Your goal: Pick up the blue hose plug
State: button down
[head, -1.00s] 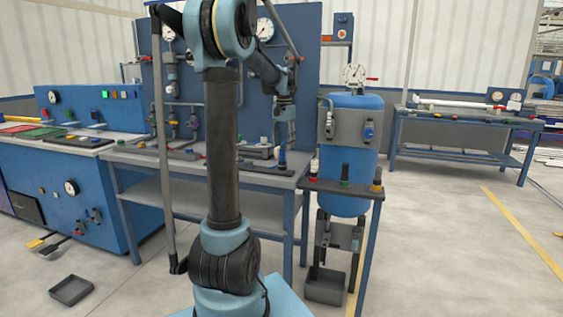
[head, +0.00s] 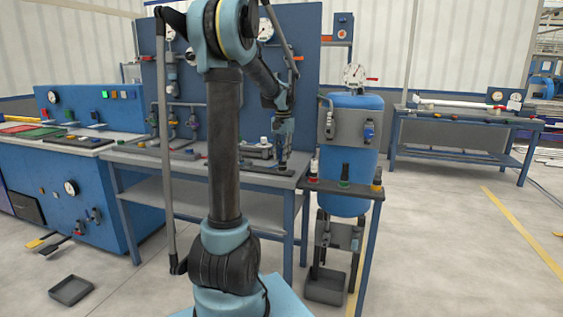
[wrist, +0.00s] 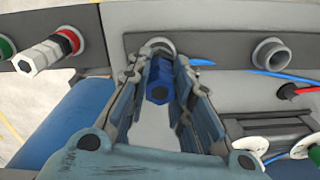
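The blue hose plug (wrist: 159,80) stands between the two fingers of my gripper (wrist: 164,72) in the wrist view. A round grey fitting (wrist: 157,46) shows at its far end. The fingers flank the plug on both sides, with a narrow gap that looks clear on the right; contact on the left is hard to judge. My gripper looks open around the plug. In the head view my gripper (head: 282,162) is low over the right end of the workbench (head: 215,168) and hides the plug.
A second grey fitting (wrist: 270,55) stands right of the plug, near blue hoses. White spools (wrist: 250,148) lie at lower right. A white connector with a red ring (wrist: 45,52) stands at left. A small stand (head: 345,190) with colored plugs is right of the bench.

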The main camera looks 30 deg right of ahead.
notch_tip(320, 180, up, 10)
jog(key=shift+r, duration=0.1)
dwell(0.7)
notch_tip(320, 180, up, 8)
dwell(1.3)
